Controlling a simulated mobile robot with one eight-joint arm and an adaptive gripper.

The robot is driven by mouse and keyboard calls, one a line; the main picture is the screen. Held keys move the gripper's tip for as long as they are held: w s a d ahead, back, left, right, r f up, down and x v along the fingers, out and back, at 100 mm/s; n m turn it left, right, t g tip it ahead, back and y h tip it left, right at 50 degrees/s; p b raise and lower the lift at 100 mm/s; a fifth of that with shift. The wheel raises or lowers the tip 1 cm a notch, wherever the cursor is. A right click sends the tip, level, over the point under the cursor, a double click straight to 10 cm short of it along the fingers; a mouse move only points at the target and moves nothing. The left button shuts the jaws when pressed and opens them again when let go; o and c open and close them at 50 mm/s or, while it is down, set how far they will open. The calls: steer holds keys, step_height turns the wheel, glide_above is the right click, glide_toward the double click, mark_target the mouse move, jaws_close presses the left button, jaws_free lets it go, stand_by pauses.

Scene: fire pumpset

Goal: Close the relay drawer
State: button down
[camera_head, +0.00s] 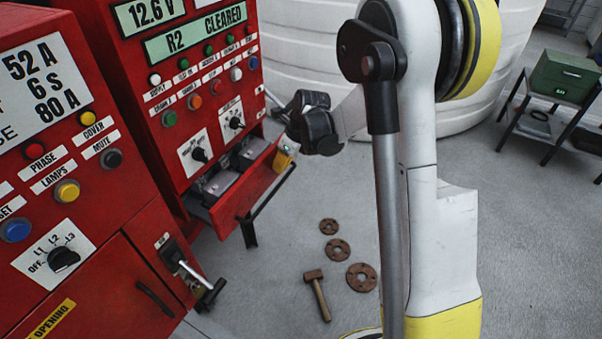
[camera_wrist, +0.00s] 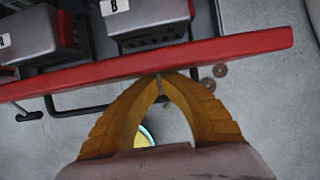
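The relay drawer (camera_head: 234,208) is red and stands pulled out of the red cabinet in the head view. Two grey relay boxes (camera_head: 221,182) show inside it; one is labelled B (camera_wrist: 145,20) in the wrist view. A black bar handle (camera_head: 272,195) runs along the drawer's front. My gripper (camera_head: 284,161) is at the right end of the drawer front. In the wrist view its yellow fingers (camera_wrist: 160,78) meet at the tips, on the outer side of the red front panel (camera_wrist: 230,48). The tips look against the panel or very close; contact is unclear.
A second red cabinet (camera_head: 55,130) with knobs and a lever handle (camera_head: 187,270) stands at left. A hammer (camera_head: 318,293) and rusty flanges (camera_head: 361,277) lie on the floor. A large white tank (camera_head: 310,45) stands behind. A table (camera_head: 548,125) with a green box is at right.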

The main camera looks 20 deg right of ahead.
mark_target(243, 172)
steer(key=shift+w+a, duration=0.8)
steer(key=shift+w, duration=0.3)
steer(key=shift+w+a, duration=0.8)
steer(key=shift+w, duration=0.3)
